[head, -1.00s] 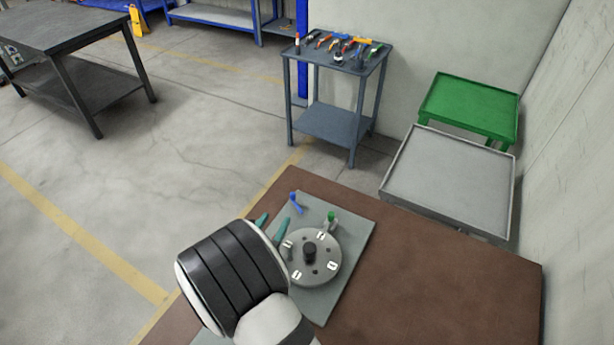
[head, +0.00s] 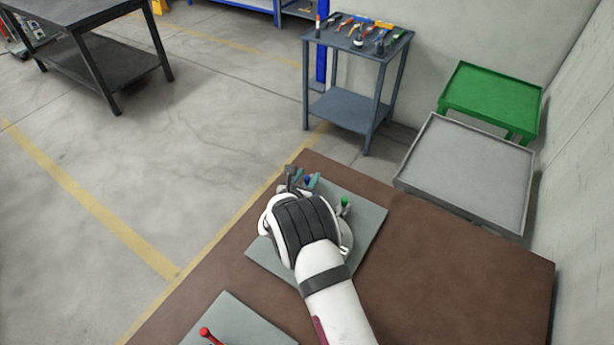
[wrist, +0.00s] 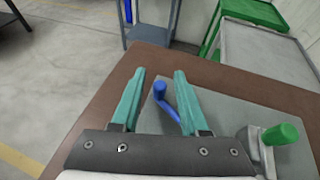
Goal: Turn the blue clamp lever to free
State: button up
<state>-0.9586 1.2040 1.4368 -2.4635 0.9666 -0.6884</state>
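The blue clamp lever (wrist: 161,92) shows in the wrist view, its round knob up and its thin arm slanting down to the right. In the head view only its blue top (head: 308,181) shows beside my fingers; the rest is hidden. My gripper (wrist: 159,73) is open, with teal fingers on either side of the lever in the wrist view. I see a gap on both sides and no clear contact. In the head view my gripper (head: 299,183) is over the far left part of the grey plate (head: 369,214).
A green-knobbed lever (wrist: 280,134) stands to the right of my gripper. A red-knobbed lever (head: 206,332) sits on a nearer plate (head: 246,322). The brown tabletop (head: 450,265) is clear on the right.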

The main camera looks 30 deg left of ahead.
grip_shut()
jog(key=m+h, duration=0.2)
jog(key=w+d+m+h, duration=0.1)
jog(key=h, duration=0.1)
jog(key=shift+w+m, duration=0.1)
jog(key=shift+m, duration=0.2)
jog(key=shift+w+d+m+h, duration=0.2)
jog(key=shift+d+m+h, duration=0.15)
jog(key=shift+m+h, duration=0.65)
jog(key=shift+w+d+m+h, duration=0.2)
jog(key=shift+d+m+h, duration=0.1)
jog(key=shift+m+h, duration=0.65)
jog(key=shift+d+g+h, duration=0.1)
jog(key=shift+g+h, duration=0.2)
jog(key=shift+h, duration=0.05)
jog(key=shift+o, duration=0.8)
grip_release()
